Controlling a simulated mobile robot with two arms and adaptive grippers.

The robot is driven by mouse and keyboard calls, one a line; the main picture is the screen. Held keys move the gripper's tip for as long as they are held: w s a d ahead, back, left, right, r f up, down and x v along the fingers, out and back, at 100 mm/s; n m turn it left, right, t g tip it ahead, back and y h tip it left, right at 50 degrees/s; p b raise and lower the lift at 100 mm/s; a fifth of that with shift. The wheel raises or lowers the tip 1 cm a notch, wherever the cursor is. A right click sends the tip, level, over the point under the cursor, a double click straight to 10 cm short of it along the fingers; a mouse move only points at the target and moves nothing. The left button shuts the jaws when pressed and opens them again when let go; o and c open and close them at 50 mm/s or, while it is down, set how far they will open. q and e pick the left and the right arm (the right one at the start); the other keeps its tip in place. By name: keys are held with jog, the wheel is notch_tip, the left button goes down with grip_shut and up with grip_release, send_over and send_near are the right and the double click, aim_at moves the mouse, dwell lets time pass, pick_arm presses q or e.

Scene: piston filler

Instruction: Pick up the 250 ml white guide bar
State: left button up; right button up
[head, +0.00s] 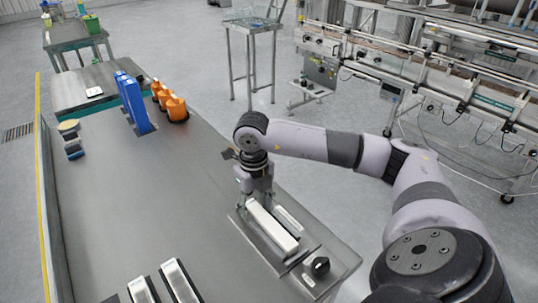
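A long white bar (272,228) lies in a grey metal tray (242,228) on the right side of the metal table; I take it to be the white guide bar, but no 250 ml marking is readable. My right gripper (259,195) points down at the far end of this bar. Its fingertips are small and partly hidden there, so I cannot tell whether they are open, shut or touching the bar. My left gripper is not in view.
Two more white bars (180,282) lie at the table's front edge. Blue upright parts (136,105) and orange parts (177,108) stand at the far end. The table's middle is clear. A conveyor machine (440,75) stands behind at right.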

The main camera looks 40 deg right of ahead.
grip_shut()
dwell(0.4)
jog(key=shift+r, duration=0.15)
